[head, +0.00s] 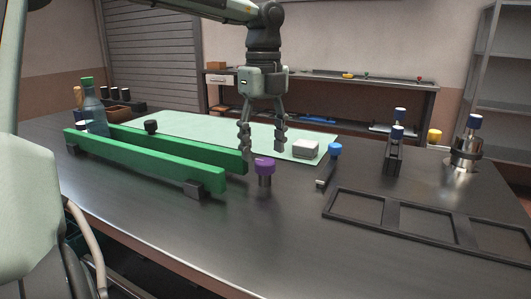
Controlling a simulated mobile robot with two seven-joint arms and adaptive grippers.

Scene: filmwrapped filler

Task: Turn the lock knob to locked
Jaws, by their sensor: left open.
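A purple knob (264,167) stands on a short dark metal post on the dark table, at the right end of the green rails. A small black knob (151,127) stands by the rails further left. I cannot tell which knob is the lock knob, and no locked mark is legible. My left gripper (263,149) points down, open and empty, with its fingers apart just above or behind the purple knob. I cannot tell whether they touch it. My right gripper is not in view.
Two green rails (150,160) lie on the left, with a bottle (94,113) at their far end. A white block (305,149) sits on a pale mat (190,126). A blue-topped post (334,151) and a black frame tray (427,223) are right. The front table is clear.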

